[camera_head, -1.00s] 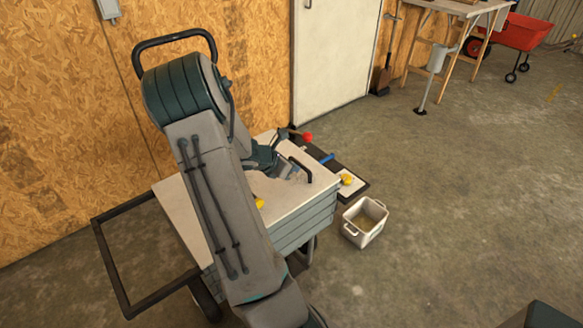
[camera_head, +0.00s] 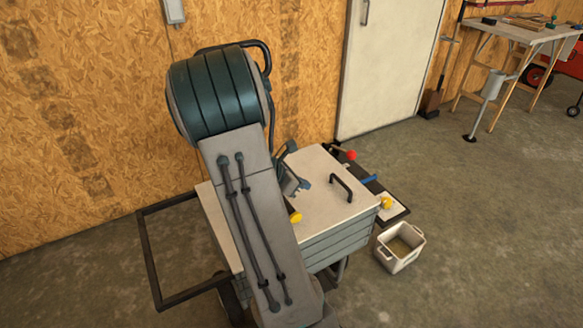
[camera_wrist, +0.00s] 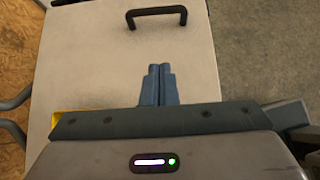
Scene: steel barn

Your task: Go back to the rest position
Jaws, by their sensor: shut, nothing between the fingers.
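My gripper (camera_wrist: 158,70) is shut and empty in the wrist view, its two blue-grey fingers side by side over a pale cart top (camera_wrist: 80,55). In the head view my gripper (camera_head: 304,183) is partly hidden behind my arm and hangs above the same cart top (camera_head: 325,211). A black handle (camera_wrist: 156,17) stands on the top beyond the fingertips, apart from them; it also shows in the head view (camera_head: 342,187).
A yellow item (camera_head: 295,216) lies at the cart top's near edge. A side shelf holds a red-ended tool (camera_head: 350,155), a blue item (camera_head: 369,179) and a yellow item (camera_head: 386,202). A white bin (camera_head: 400,249) stands on the floor.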

